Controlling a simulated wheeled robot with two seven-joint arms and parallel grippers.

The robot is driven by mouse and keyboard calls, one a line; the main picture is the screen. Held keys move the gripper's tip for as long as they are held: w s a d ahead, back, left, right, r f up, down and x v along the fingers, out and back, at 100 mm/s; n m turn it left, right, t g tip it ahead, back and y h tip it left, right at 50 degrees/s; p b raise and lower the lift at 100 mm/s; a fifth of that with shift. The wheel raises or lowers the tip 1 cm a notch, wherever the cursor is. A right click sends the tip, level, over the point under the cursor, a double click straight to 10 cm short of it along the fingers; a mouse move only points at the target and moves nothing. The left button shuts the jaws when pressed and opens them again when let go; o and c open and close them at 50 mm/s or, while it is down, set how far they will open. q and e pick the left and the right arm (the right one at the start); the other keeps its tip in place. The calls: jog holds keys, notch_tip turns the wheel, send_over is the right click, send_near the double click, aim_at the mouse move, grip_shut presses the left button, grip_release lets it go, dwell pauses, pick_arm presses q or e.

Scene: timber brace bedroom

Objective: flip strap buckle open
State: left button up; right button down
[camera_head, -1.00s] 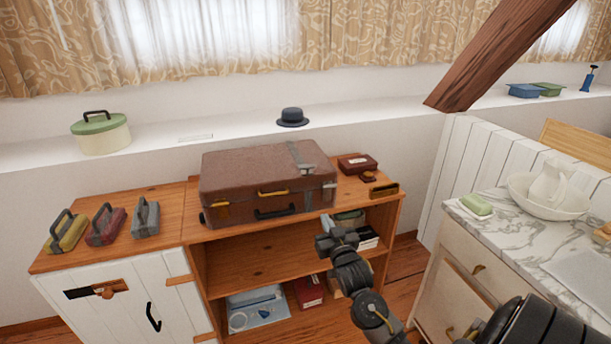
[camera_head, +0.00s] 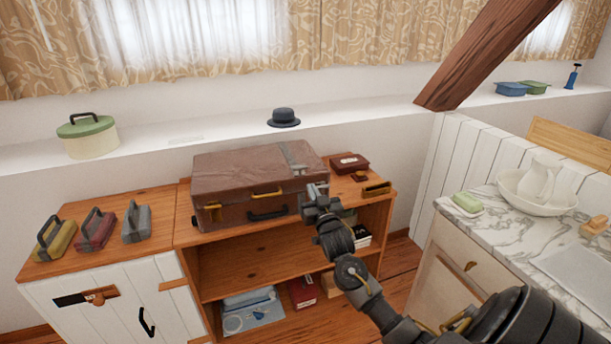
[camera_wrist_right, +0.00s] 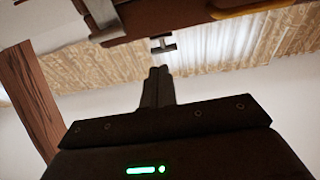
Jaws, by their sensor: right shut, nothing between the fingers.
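A brown suitcase (camera_head: 235,178) lies flat on the wooden shelf unit, with yellow latches and a dark handle on its front. A grey strap (camera_head: 294,153) crosses its lid near the right end, with a metal buckle (camera_head: 302,169) near the front edge. My right gripper (camera_head: 317,190) is shut and empty, in front of the suitcase's right end, just below the buckle in the picture. In the right wrist view its fingertips (camera_wrist_right: 159,72) point toward a small grey T-shaped part (camera_wrist_right: 163,45), with the grey strap (camera_wrist_right: 103,16) to the upper left. My left gripper is out of view.
A dark red box (camera_head: 349,163) and a small brass-coloured item (camera_head: 377,189) sit right of the suitcase. Several handled blocks stand at left, including a grey one (camera_head: 136,222). A marble-topped cabinet (camera_head: 510,237) is at right. A slanted timber brace (camera_head: 480,60) rises behind.

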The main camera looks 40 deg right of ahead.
aim_at(304, 176)
pick_arm(q)
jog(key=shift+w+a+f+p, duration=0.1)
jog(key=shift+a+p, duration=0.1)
jog(key=shift+p, duration=0.25)
pick_arm(e)
jog(key=x, duration=0.7)
jog(key=shift+w+a+f, duration=0.1)
jog(key=shift+w+a, duration=0.05)
jog(key=shift+a, duration=0.05)
